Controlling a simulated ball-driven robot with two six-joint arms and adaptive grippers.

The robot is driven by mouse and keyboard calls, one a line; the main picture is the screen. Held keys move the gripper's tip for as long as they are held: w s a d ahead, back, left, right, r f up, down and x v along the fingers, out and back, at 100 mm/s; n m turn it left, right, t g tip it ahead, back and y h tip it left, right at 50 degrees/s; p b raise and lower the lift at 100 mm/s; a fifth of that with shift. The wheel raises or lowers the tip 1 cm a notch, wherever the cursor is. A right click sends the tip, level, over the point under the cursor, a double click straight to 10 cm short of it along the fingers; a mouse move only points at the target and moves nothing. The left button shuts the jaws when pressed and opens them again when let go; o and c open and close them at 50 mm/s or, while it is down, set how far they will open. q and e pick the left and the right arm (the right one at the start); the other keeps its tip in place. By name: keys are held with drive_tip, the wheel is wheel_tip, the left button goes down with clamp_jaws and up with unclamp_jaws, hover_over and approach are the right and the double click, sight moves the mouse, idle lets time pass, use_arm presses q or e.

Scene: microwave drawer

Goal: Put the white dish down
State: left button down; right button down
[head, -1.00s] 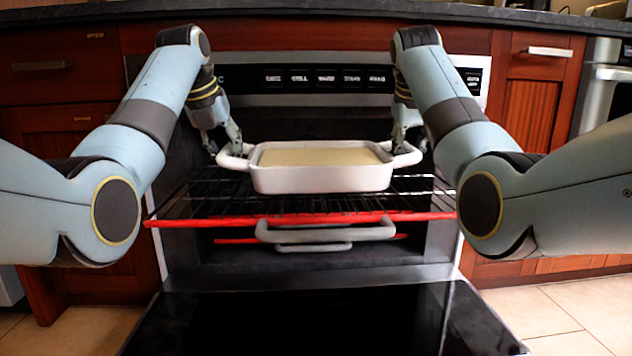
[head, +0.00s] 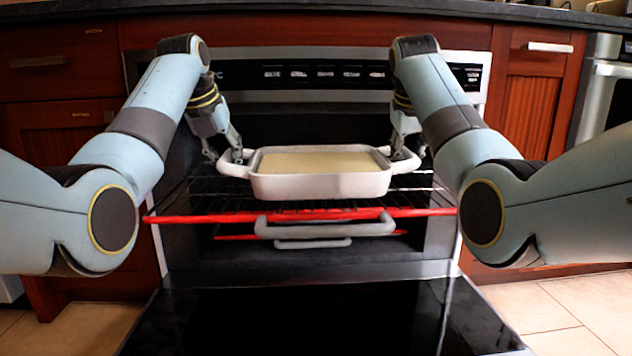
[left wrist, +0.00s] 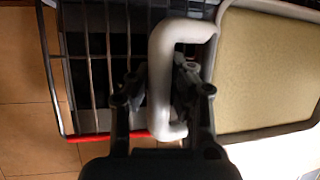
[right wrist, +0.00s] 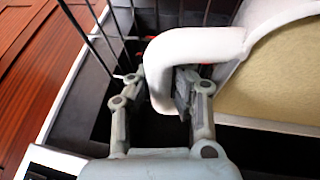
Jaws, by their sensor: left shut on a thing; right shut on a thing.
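The white dish (head: 320,186) is a rectangular casserole with a pale yellow filling (head: 318,163) and a loop handle at each end. It is roughly level over the upper wire rack (head: 420,182) in the open oven; I cannot tell whether its base touches the wires. My left gripper (head: 234,157) is shut on the left handle, which passes between its fingers in the left wrist view (left wrist: 160,90). My right gripper (head: 405,155) is shut on the right handle, also between its fingers in the right wrist view (right wrist: 165,85).
The rack has a red front bar (head: 300,216). Below it sit a grey handle-shaped piece (head: 325,231) and a second red bar. The dark oven door (head: 320,315) lies open in front. Wooden cabinets (head: 540,95) flank the oven.

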use_arm(q)
drive_tip(key=shift+a+f, duration=0.25)
drive_tip(key=shift+f, duration=0.35)
use_arm(e)
drive_tip(key=shift+d+f, duration=0.25)
drive_tip(key=shift+f, duration=0.3)
use_arm(q)
drive_tip(key=c, duration=1.7)
unclamp_jaws()
drive_tip(key=shift+f, duration=0.25)
use_arm(e)
drive_tip(key=c, duration=1.7)
unclamp_jaws()
drive_tip(key=shift+f, duration=0.25)
use_arm(q)
drive_tip(key=o, duration=0.5)
drive_tip(key=shift+r, duration=0.1)
drive_tip(key=shift+c, duration=0.2)
use_arm(e)
drive_tip(key=o, duration=0.4)
drive_tip(key=shift+a+r, duration=0.1)
use_arm(q)
drive_tip(key=shift+d, duration=0.15)
use_arm(e)
drive_tip(key=shift+o, duration=0.2)
drive_tip(key=shift+a, duration=0.1)
